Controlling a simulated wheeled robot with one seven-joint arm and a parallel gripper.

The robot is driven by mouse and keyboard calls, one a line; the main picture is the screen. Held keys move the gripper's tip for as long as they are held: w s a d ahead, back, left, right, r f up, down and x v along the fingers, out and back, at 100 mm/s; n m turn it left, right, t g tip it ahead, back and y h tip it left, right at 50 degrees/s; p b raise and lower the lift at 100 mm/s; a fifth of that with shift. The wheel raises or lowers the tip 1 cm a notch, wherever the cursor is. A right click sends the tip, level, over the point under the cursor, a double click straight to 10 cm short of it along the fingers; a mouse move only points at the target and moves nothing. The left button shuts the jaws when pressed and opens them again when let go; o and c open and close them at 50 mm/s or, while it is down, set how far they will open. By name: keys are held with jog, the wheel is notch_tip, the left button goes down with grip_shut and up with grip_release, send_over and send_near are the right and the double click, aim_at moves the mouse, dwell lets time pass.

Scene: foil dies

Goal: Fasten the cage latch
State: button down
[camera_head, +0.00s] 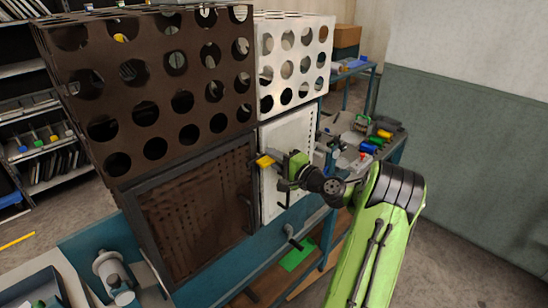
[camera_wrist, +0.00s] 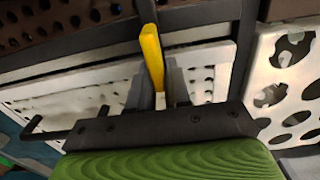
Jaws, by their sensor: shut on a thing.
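The cage has a dark brown perforated upper part (camera_head: 150,93) and a dark-framed brown mesh door (camera_head: 190,222) below it. A yellow latch handle (camera_head: 265,161) sits near the door's upper right corner, beside the white panel (camera_head: 298,135). My gripper (camera_head: 275,163) is at the handle, in front of the white panel. In the wrist view, the yellow handle (camera_wrist: 151,58) stands between my two grey fingers (camera_wrist: 160,85), which are shut on it; its upper part sticks out beyond them. The handle's lower part and its pivot are hidden.
A white perforated box (camera_head: 292,62) stands at the upper right. A bench (camera_head: 372,140) with coloured items lies behind my arm. A dark crank handle (camera_head: 292,238) sticks out below the white panel. Metal fittings (camera_head: 113,270) stand at the lower left. The floor at right looks clear.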

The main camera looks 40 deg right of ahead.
jog(key=shift+f, duration=0.1)
jog(key=c, duration=1.2)
grip_release()
jog(key=shift+o, duration=0.2)
jog(key=shift+s, duration=0.1)
jog(key=s+b, duration=0.3)
jog(key=s, duration=1.2)
jog(key=shift+s+d, duration=0.25)
jog(key=shift+s, duration=0.1)
jog(key=shift+w, duration=0.1)
